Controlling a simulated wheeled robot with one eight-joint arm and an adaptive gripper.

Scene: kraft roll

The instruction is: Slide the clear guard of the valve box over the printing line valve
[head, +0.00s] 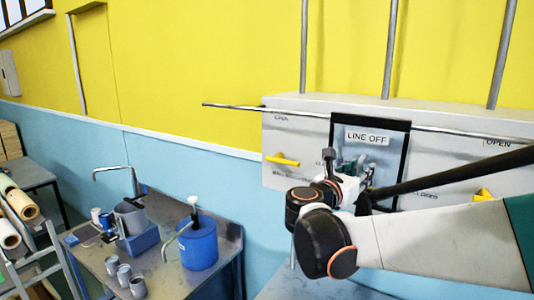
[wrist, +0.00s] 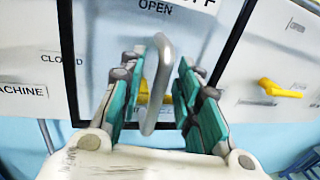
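The valve box (head: 300,120) is a pale wall cabinet. Its clear guard (head: 345,128) is a black-framed pane with a "LINE OFF" label, at the middle of the box; its frame also shows in the wrist view (wrist: 68,60). A grey bar handle (wrist: 152,110) stands out from the guard. My gripper (wrist: 173,52) has its teal fingers on either side of this handle, with a gap visible on the right; contact on the left is unclear. In the head view my gripper (head: 358,172) is at the guard's lower part. A yellow valve lever (wrist: 144,92) shows partly behind the guard.
Other yellow levers are left (head: 283,160) and right (head: 483,195) of the guard, the right one clear in the wrist view (wrist: 280,88). A thin rail (head: 235,106) crosses the box front. A bench (head: 165,275) with a blue container (head: 199,245) stands lower left.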

